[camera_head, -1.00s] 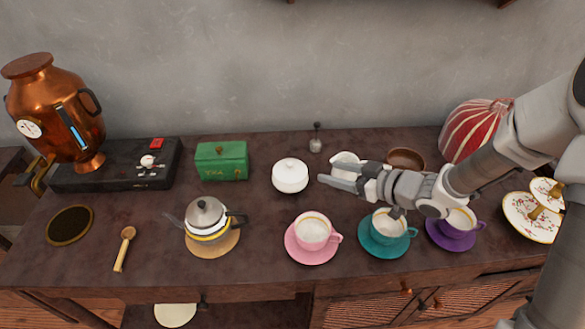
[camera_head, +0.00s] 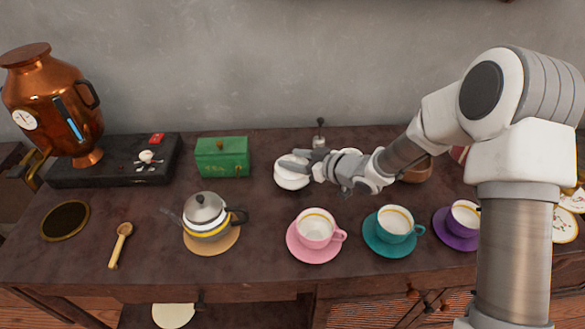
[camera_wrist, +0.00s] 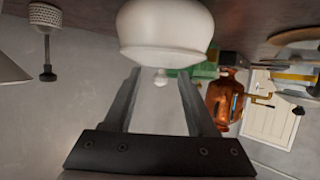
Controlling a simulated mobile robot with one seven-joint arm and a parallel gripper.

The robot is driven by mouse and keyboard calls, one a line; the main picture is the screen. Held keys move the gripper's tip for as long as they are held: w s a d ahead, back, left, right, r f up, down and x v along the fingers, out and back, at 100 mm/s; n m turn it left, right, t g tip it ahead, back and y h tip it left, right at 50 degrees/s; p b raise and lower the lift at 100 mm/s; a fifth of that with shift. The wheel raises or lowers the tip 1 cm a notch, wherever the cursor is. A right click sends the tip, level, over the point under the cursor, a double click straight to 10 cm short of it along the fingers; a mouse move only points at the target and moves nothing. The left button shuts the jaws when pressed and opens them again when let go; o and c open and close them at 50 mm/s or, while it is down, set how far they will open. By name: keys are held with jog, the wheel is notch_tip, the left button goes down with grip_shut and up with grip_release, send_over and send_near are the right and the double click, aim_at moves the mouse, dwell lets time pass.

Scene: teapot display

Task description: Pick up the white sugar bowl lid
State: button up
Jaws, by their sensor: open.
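The white sugar bowl (camera_head: 291,182) stands upright on the dark table, with its white lid (camera_head: 283,171) on top. My gripper (camera_head: 294,162) is over the lid and partly hides it in the head view. In the wrist view, which looks upside down, the bowl (camera_wrist: 165,20) is at the top with the lid (camera_wrist: 166,53) below it. The lid's small round knob (camera_wrist: 160,78) lies between the two open finger tips (camera_wrist: 158,77). The fingers hold nothing, and I cannot tell whether they touch the lid.
A green tea box (camera_head: 222,157) is left of the bowl, and a metal teapot (camera_head: 207,215) is front left. The pink cup (camera_head: 316,228) and teal cup (camera_head: 394,222) stand on saucers in front.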

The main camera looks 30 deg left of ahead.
jog(key=shift+w+a+f, duration=0.1)
jog(key=shift+a, duration=0.2)
grip_shut()
dwell(0.4)
